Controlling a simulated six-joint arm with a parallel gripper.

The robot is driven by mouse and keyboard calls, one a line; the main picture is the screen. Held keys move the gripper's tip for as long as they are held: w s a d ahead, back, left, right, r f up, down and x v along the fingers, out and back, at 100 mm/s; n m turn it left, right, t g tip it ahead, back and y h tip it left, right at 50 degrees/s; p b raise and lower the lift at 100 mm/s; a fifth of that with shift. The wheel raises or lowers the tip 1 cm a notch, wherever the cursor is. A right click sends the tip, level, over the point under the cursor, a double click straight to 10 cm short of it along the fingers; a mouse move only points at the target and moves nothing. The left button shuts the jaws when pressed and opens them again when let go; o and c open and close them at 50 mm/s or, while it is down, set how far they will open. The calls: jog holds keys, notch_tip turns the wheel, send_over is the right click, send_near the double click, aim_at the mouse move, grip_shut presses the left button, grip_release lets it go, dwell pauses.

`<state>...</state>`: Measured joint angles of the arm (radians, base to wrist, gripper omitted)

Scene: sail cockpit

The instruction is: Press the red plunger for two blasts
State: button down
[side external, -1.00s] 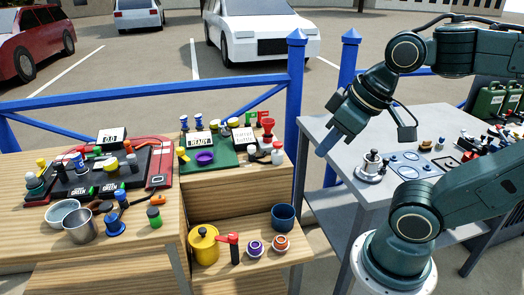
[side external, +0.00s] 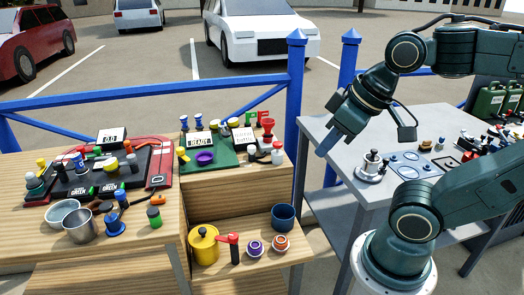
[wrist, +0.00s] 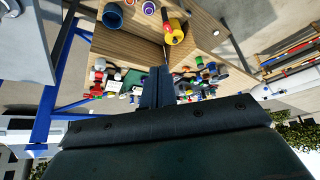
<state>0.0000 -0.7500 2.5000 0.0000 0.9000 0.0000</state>
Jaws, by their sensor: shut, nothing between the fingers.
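A red flared-top piece (side external: 268,124) stands at the right end of the green board (side external: 222,160) on the wooden bench; it looks like the red plunger, but I cannot be sure. Red pieces also show beside the fingers in the wrist view (wrist: 98,76), small and upside down. My gripper (side external: 324,150) is shut and empty, its fingers pointing down in the air right of the green board and near the grey table's left edge. It is apart from the red piece. The shut fingers also show in the wrist view (wrist: 156,82).
A blue fence post (side external: 295,90) rises between bench and gripper. A yellow pot (side external: 203,246), a red-handled piece (side external: 229,239) and a blue cup (side external: 283,217) sit on the lower shelf.

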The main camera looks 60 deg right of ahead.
dwell(0.8)
jog(key=w+d+m, duration=0.2)
jog(key=w+d, duration=0.1)
jog(key=w, duration=0.6)
jog(key=m+t+h, duration=0.1)
jog(key=m+t, duration=0.2)
jog(key=m, duration=0.6)
send_over(280, 144)
notch_tip(280, 144, down, 8)
jog(key=shift+f, duration=0.25)
jog(key=shift+f, duration=0.25)
jog(key=shift+f, duration=4.15)
jog(key=shift+f, duration=0.65)
